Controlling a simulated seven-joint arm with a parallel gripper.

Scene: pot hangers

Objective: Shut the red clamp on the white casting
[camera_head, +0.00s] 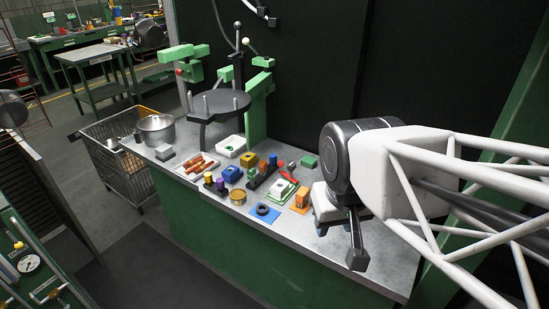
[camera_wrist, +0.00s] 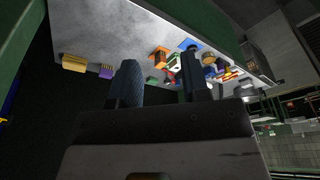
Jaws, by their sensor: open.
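The white casting (camera_head: 283,188) sits on a green-edged base among the parts on the bench top. The red clamp (camera_head: 288,172) is at the casting's back edge; its handle seems raised, but it is too small to tell whether it touches the casting. In the wrist view, a white and green piece that looks like the casting (camera_wrist: 173,62) is small and far off, beyond the fingers. My gripper (camera_head: 340,243) is open and empty, over the bench's right end, to the right of the casting and apart from it. Both fingers show in the wrist view (camera_wrist: 160,82).
A dark round table (camera_head: 219,103) and a green post (camera_head: 257,110) stand behind. The bench's front right (camera_head: 330,262) is bare.

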